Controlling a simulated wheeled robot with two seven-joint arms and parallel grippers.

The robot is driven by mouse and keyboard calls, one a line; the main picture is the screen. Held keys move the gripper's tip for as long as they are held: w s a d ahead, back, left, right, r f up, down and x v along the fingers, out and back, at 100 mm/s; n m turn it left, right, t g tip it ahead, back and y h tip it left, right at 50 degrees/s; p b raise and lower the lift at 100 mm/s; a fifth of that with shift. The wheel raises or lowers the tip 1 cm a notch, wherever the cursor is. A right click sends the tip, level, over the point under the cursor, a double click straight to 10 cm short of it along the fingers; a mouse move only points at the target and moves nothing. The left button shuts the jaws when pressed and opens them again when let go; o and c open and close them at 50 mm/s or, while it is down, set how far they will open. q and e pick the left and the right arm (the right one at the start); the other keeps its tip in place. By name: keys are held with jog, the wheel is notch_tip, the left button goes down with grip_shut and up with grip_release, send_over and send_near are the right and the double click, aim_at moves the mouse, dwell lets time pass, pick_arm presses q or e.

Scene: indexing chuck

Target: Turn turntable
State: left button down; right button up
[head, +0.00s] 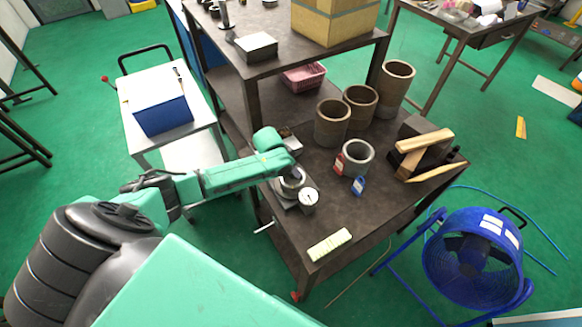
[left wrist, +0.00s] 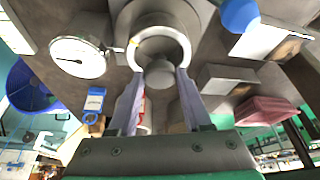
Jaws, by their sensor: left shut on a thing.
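The turntable (head: 291,186) is a small round metal chuck on a grey base near the left edge of the dark workbench. It also shows in the left wrist view, as a bright metal ring (left wrist: 180,47) with a grey round part in its middle. My left gripper (left wrist: 160,72) reaches it from above, with one finger on each side of the ring, shut on it. In the head view my gripper's wrist (head: 272,152) hides part of the chuck and the fingertips. My right gripper is not in view.
A white dial gauge (head: 308,197) stands close beside the chuck. A grey ring with red and blue tags (head: 357,157), brown cylinders (head: 332,123), wooden blocks (head: 425,141) and a pale strip (head: 329,244) are on the workbench. A blue fan (head: 472,258) stands right. The bench's front middle is clear.

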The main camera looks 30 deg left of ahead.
pick_arm(q)
jog(key=shift+w+r, duration=0.15)
jog(key=c, duration=0.6)
grip_release()
jog(key=shift+o, duration=1.3)
jog(key=shift+s+a+r, duration=0.1)
jog(key=shift+s+r, duration=0.2)
jog(key=shift+r, duration=0.05)
jog(key=b+v, duration=0.2)
jog(key=v, duration=1.1)
jog(key=shift+r, duration=0.25)
jog(key=shift+s, duration=0.15)
